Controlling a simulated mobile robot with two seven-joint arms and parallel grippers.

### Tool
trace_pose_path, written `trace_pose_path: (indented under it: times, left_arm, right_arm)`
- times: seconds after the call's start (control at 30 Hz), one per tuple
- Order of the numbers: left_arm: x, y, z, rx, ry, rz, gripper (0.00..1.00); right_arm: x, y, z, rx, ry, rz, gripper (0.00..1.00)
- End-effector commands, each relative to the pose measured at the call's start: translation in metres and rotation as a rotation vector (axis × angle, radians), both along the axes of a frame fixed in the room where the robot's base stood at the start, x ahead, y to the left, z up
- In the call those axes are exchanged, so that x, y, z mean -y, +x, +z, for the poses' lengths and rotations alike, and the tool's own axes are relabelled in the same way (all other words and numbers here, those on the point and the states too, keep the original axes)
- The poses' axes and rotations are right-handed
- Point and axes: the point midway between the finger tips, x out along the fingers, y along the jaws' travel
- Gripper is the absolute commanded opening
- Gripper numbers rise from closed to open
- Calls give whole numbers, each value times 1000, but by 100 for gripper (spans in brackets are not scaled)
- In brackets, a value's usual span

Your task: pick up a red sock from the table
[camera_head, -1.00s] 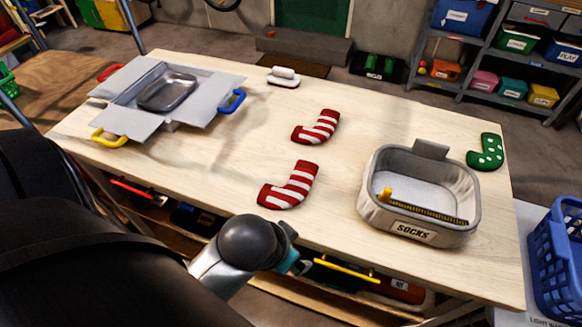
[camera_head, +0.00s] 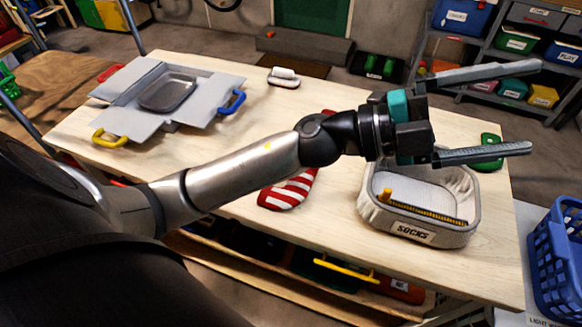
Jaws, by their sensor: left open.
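A red and white striped sock (camera_head: 287,192) lies on the table (camera_head: 262,229), its upper part partly covered by my left forearm. A second red striped sock (camera_head: 329,112) lies farther back; only a small edge of it shows behind my arm. My left gripper (camera_head: 533,108) is open and empty. Its fingers point right, in the air above the right part of the table. A green sock (camera_head: 489,163) with white dots lies at the right edge, partly hidden by the lower finger. My right gripper is out of the picture.
A grey bin labelled SOCKS (camera_head: 409,230) stands front right with a yellow and black strip inside. A grey box with open flaps and a metal tray (camera_head: 168,92) is at the left. A white brush-like item (camera_head: 284,77) lies at the back. A blue basket (camera_head: 557,265) stands off the right edge.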

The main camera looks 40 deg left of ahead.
Motion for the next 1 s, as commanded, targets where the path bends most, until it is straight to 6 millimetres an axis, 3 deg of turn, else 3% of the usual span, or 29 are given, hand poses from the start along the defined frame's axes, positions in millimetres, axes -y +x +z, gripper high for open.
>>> trace_pose_path:
  times: [0.13,0.27,0.37,0.5,0.7,0.8,0.9,1.0]
  left_arm:
    - [20,-25,-38,117,325,-216,100]
    - [8,-34,-89,145,646,-359,100]
    - [-21,-31,-128,121,912,-430,100]
    - [-89,-17,-169,19,1289,-467,100]
    - [-194,-1,-185,-204,1706,-415,100]
    - [-229,2,-181,-295,1826,-377,100]
    - [-249,3,-178,-353,1891,-355,100]
    - [-257,2,-184,-377,1915,-348,100]
  right_arm:
    - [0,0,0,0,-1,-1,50]
    - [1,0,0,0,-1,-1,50]
    - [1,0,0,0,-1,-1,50]
    - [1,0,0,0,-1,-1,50]
    - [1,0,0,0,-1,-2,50]
    - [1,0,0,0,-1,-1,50]
    - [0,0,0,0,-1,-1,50]
    - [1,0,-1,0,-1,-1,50]
